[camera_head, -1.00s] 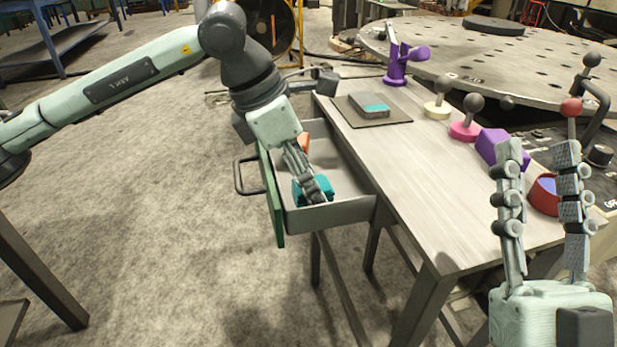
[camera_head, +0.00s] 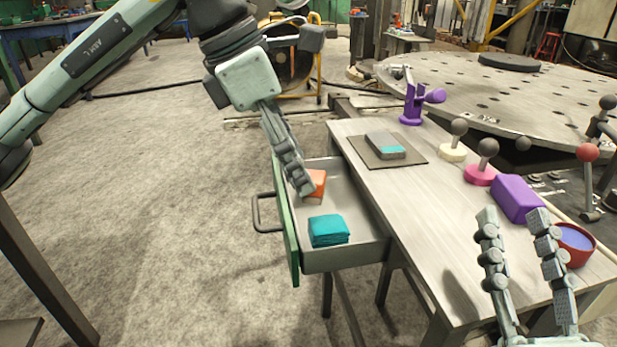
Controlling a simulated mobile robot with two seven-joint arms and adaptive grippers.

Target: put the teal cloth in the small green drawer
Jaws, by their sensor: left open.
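The small green drawer (camera_head: 345,258) is pulled out from the left side of the table, its green front (camera_head: 287,225) facing left. The folded teal cloth (camera_head: 328,230) lies inside it, near the front corner closest to me. My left gripper (camera_head: 303,190) is open above the drawer, beyond the cloth and apart from it. Its fingers partly cover an orange thing (camera_head: 316,184) in the drawer; I cannot tell whether they touch it. My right gripper (camera_head: 512,218) is open and empty over the near right part of the table.
On the table (camera_head: 440,225) are a grey and teal block on a dark mat (camera_head: 410,158), a purple clamp-like thing (camera_head: 414,104), knobbed cream (camera_head: 453,152) and pink (camera_head: 478,175) pieces, a purple block (camera_head: 517,198) and a red bowl (camera_head: 586,252). Floor left of the drawer is clear.

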